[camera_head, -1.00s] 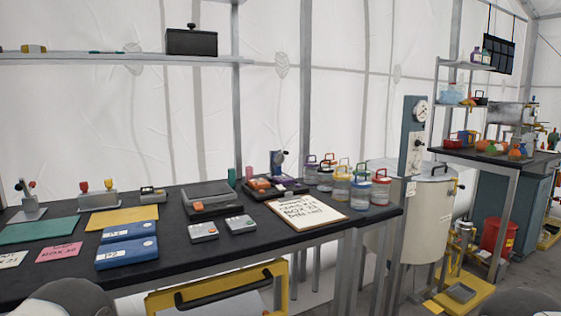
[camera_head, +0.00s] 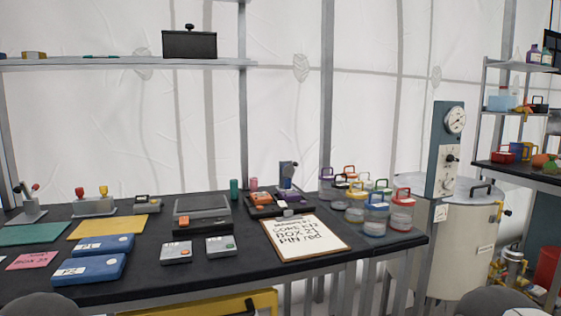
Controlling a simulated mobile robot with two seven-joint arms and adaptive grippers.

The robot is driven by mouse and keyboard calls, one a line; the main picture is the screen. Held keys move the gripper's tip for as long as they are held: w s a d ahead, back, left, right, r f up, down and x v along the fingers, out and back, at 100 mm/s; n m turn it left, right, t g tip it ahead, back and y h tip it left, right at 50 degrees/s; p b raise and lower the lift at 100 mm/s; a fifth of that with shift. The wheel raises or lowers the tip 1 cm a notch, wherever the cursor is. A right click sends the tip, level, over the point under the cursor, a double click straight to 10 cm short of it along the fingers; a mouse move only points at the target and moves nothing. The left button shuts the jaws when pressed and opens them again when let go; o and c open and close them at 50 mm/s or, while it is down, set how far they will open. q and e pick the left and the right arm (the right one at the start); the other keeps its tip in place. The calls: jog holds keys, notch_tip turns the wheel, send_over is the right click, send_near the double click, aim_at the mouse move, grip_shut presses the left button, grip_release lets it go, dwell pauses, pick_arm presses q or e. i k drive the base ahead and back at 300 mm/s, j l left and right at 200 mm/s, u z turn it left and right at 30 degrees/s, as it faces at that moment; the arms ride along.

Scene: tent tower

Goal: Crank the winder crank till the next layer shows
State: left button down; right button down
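I cannot make out for sure which thing is the winder crank. A small upright grey-blue device (camera_head: 288,173) stands at the back of the black bench, behind a dark tray (camera_head: 263,209). A grey stand with a red-tipped lever (camera_head: 28,206) is at the bench's left end. A pale drum (camera_head: 462,252) on the right has a yellow handle on its side (camera_head: 500,210). No layer shows that I can tell. Neither of my grippers is in view; only rounded grey parts of mine show at the bottom edge.
The black bench (camera_head: 225,277) also holds blue boxes (camera_head: 90,267), small grey boxes (camera_head: 176,251), a clipboard (camera_head: 304,238) and several lidded jars (camera_head: 401,212). A shelf (camera_head: 110,64) hangs above.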

aim_at(289, 170)
jog(key=i+l+u, duration=0.2)
jog(key=l, duration=0.25)
jog(key=l+u, duration=0.25)
jog(key=l, duration=0.2)
jog(key=i+l+u, duration=0.2)
jog(key=l, duration=0.3)
jog(key=k, duration=0.1)
